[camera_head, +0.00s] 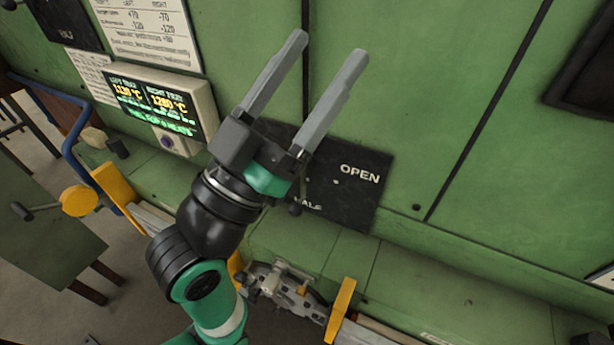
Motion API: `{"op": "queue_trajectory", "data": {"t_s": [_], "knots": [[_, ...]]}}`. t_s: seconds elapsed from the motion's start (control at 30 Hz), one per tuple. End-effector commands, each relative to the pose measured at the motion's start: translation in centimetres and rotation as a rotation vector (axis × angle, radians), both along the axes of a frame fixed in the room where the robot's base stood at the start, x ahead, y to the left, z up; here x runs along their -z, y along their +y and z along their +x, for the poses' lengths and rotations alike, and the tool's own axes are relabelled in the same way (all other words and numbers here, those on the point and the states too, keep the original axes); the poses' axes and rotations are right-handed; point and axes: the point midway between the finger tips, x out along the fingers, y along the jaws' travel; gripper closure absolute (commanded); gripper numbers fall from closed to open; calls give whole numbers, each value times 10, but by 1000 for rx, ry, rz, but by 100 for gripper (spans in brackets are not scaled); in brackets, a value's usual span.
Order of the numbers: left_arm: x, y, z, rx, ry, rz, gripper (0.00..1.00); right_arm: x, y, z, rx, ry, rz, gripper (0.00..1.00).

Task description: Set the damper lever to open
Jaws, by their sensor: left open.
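The gripper body covers the plate's left part. A small dark knob (295,208) shows just below the gripper body, near HALF; it may be the end of the damper lever. The rest of the lever is hidden, so I cannot tell its setting. My right gripper is not in view.
A display box (165,105) with lit temperature readouts juts from the wall left of my gripper. A yellow disc (79,200) with a dark-knobbed rod and a blue pipe (75,145) stand at the left. A metal mechanism (285,288) lies below.

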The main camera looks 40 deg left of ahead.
Motion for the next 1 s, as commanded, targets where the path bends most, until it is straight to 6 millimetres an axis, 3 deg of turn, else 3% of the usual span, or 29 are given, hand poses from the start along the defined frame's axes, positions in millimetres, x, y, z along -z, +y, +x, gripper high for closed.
{"op": "queue_trajectory", "data": {"t_s": [0.03,0.07,0.1,0.2,0.3,0.4,0.53,0.73,0.87,1.0], "knots": [[59,16,13,-21,94,8,24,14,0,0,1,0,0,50],[90,25,18,-30,147,12,24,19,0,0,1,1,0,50],[133,37,22,-42,218,10,24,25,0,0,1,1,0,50],[237,68,16,-67,388,-19,24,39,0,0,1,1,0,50],[320,89,-4,-86,521,-74,24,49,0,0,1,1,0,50],[374,100,-25,-99,610,-127,24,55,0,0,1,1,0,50],[403,104,-39,-106,657,-162,24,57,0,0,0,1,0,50],[403,105,-36,-106,661,-165,24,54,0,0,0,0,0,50],[401,106,-18,-104,659,-163,24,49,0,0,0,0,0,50],[400,109,13,-104,660,-162,24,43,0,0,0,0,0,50]]}}
